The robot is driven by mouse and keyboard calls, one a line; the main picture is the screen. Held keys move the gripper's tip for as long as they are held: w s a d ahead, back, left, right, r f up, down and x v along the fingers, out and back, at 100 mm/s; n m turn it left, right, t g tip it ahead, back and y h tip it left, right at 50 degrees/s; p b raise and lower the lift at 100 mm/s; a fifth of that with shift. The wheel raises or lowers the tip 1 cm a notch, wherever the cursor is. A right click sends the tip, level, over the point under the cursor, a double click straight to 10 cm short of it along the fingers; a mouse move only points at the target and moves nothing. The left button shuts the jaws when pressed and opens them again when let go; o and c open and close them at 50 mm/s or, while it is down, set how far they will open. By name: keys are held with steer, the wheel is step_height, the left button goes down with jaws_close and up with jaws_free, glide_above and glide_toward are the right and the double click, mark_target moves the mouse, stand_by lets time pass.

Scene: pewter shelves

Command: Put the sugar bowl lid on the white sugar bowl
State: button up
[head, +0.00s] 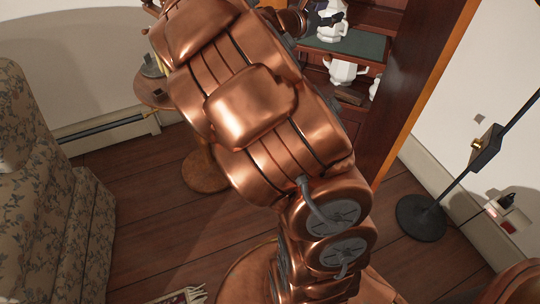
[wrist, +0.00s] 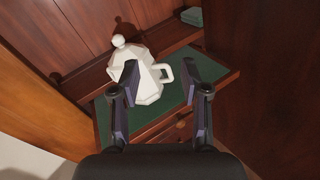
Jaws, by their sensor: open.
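My gripper (wrist: 158,72) is open in the wrist view, its two dark fingers apart with nothing held between them. A white faceted pot (wrist: 145,86) with a round knob on top and a handle at its right stands beyond the fingers, partly hidden by the left one. In the head view, a white two-handled vessel (head: 344,72), which looks like the sugar bowl, stands on a lower shelf. A separate sugar bowl lid cannot be made out in either view. Small dark parts in front of the upper white pot (head: 330,29) may be my fingers.
The pot stands on a green-topped shelf (wrist: 176,113) between wooden side panels. A folded greenish item (wrist: 192,17) lies at the back. In the head view are a floral armchair (head: 50,190), a small round table (head: 154,92) and a lamp base (head: 421,217). Open floor lies between.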

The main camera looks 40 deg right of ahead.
steer(key=s+a+f+m+g+y, duration=0.2)
steer(key=s+a+f+m+y, duration=0.2)
steer(key=s+a+f+m, duration=0.35)
steer(key=s+a+f+m+g+y, duration=0.2)
steer(key=s+a+f+m+y, duration=0.25)
steer(key=s+a, duration=0.5)
steer(key=s+a+f+m+y, duration=0.1)
steer(key=s+a+f+y, duration=0.2)
steer(key=a, duration=0.9)
steer(key=s+a+f+m+g+y, duration=0.1)
steer(key=s+a+y, duration=0.5)
steer(key=a, duration=0.7)
steer(key=shift+s+f+m, duration=0.7)
steer(key=shift+s+f, duration=0.1)
steer(key=shift+f, duration=0.15)
steer(key=shift+d, duration=0.1)
